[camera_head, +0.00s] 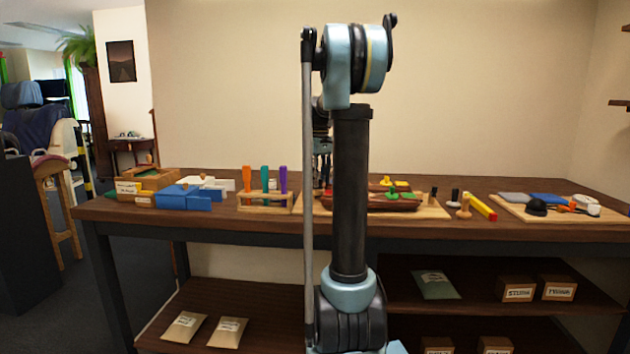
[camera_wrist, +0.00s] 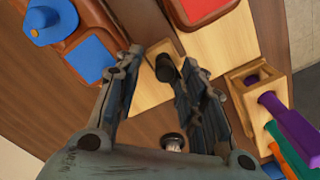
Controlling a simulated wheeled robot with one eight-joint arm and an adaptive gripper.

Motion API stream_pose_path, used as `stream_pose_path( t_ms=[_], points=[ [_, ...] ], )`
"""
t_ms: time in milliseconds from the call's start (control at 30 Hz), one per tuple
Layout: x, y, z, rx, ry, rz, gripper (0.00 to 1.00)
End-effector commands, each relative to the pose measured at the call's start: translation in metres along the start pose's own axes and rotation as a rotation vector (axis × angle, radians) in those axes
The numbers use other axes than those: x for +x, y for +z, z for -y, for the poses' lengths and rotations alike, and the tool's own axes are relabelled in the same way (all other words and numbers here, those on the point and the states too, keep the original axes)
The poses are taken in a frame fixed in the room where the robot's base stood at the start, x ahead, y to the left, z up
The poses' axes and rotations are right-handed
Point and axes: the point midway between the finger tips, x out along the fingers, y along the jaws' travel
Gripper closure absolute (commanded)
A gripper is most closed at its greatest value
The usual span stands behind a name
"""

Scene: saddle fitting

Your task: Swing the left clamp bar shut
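In the wrist view my gripper (camera_wrist: 162,62) is open, its two dark fingers spread. A black knob (camera_wrist: 166,70) on a pale wooden bar (camera_wrist: 157,50) shows between the fingertips; it looks like the left clamp bar's handle. I cannot tell whether the fingers touch it. A brown saddle (camera_wrist: 112,20) with a blue pad (camera_wrist: 88,58) lies beyond, on a pale wooden board (camera_wrist: 222,45). In the head view the saddle (camera_head: 400,204) sits on its board (camera_head: 437,212); my arm hides its left part, the left clamp bar and most of my gripper.
A wooden rack (camera_wrist: 240,82) with purple, green and orange handles stands close right of my gripper; it shows left of my arm in the head view (camera_head: 265,202). A dark knob with a silver shank (camera_wrist: 173,142) lies nearer my palm.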

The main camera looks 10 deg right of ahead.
Motion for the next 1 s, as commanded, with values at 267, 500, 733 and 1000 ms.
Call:
stream_pose_path(
  t_ms=[267,500,733,1000],
  points=[
    [-0.005,0.001,0.000,0.000,-0.001,0.001,0.63],
    [-0.039,-0.001,0.000,0.000,-0.001,0.002,0.63],
    [-0.082,-0.003,-0.001,0.000,-0.001,0.002,0.63],
    [-0.114,-0.004,-0.002,0.000,-0.001,0.002,0.63]
  ],
)
